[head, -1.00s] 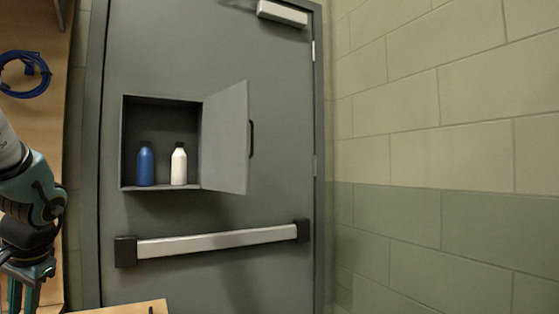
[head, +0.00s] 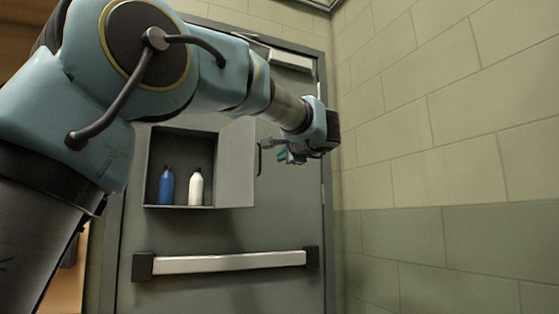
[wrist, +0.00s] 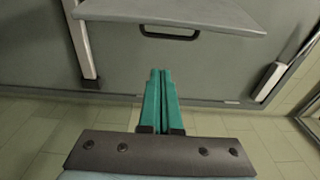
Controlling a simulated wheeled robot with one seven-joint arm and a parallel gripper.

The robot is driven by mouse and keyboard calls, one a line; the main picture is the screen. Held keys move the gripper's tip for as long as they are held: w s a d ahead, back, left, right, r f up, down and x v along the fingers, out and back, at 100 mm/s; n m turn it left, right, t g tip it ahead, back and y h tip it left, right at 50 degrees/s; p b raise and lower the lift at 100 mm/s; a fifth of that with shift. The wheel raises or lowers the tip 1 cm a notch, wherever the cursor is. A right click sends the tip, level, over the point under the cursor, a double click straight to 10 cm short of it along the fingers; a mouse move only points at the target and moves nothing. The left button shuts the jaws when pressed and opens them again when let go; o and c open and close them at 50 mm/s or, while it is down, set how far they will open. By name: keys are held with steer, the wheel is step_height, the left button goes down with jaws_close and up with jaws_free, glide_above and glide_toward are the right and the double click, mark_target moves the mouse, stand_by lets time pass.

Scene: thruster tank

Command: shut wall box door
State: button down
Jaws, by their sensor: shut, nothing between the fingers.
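My gripper (head: 284,157) is just right of the handle in the head view, apart from the panel as far as I can tell. In the wrist view its green fingers (wrist: 161,76) are together and empty, pointing toward the handle.
A blue bottle (head: 166,186) and a white bottle (head: 196,187) stand upright inside the box. A push bar (head: 230,262) crosses the large door below. A block wall (head: 440,150) is at the right. A door closer (head: 291,60) sits above my gripper.

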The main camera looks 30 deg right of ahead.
steer(key=w+a+p, duration=0.2)
steer(key=w+p, duration=0.1)
steer(key=w, duration=0.5)
steer(key=shift+a, duration=0.15)
steer(key=shift+a+f, duration=0.1)
